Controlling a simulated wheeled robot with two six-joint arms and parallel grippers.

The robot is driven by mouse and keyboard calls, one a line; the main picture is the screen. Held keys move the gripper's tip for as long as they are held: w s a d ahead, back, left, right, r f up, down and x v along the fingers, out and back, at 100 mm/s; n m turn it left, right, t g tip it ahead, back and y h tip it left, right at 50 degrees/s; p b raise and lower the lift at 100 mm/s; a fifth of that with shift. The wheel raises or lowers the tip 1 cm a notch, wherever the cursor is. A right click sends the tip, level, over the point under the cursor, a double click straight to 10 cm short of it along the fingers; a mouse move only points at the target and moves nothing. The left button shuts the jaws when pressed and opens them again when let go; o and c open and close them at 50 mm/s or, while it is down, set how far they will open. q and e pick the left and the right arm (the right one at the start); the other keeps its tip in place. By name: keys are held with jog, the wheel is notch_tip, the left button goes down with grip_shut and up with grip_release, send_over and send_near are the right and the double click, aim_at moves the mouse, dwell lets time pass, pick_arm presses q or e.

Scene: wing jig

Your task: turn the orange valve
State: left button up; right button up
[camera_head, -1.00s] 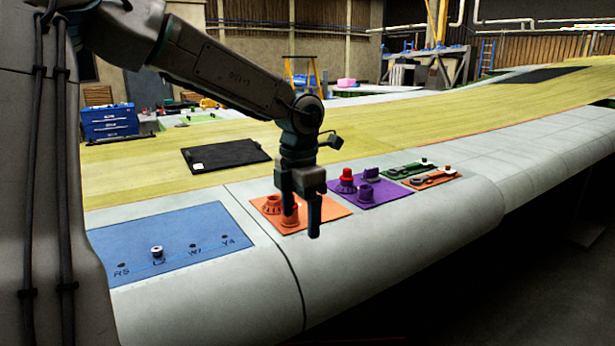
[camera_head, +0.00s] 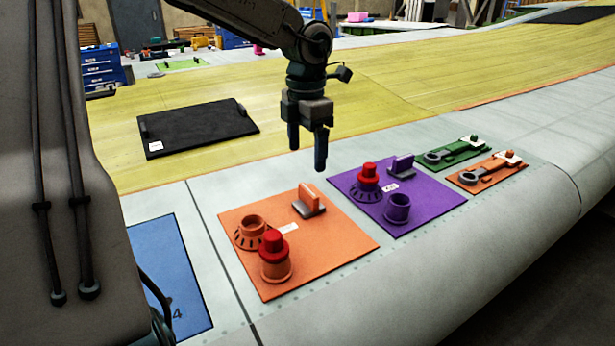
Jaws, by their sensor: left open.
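The orange plate (camera_head: 345,238) lies on the pale grey surface in the middle of the head view. On it are an upright orange handle (camera_head: 311,201) on a grey base, a slotted orange ring (camera_head: 250,232) and an orange cylinder (camera_head: 275,269) with a red cap (camera_head: 272,243). I cannot tell for certain which part is the valve; the handle looks like a lever. My left gripper (camera_head: 307,158) points down, open and empty, in the air, its tips above the handle in the picture. My right gripper is not in view.
A purple plate (camera_head: 430,207) with similar fittings lies right of the orange one. Small green (camera_head: 458,155) and orange latch plates (camera_head: 487,176) are further right. A black panel (camera_head: 200,128) lies on the yellow area. A blue panel (camera_head: 165,265) is at lower left.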

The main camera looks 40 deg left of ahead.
aim_at(306, 191)
pick_arm(q)
notch_tip(306, 191, down, 9)
jog(key=shift+s+d+f+p, duration=0.1)
jog(key=shift+f+p, duration=0.1)
jog(key=shift+p, duration=0.85)
jog(key=shift+f, duration=0.4)
jog(key=c, duration=1)
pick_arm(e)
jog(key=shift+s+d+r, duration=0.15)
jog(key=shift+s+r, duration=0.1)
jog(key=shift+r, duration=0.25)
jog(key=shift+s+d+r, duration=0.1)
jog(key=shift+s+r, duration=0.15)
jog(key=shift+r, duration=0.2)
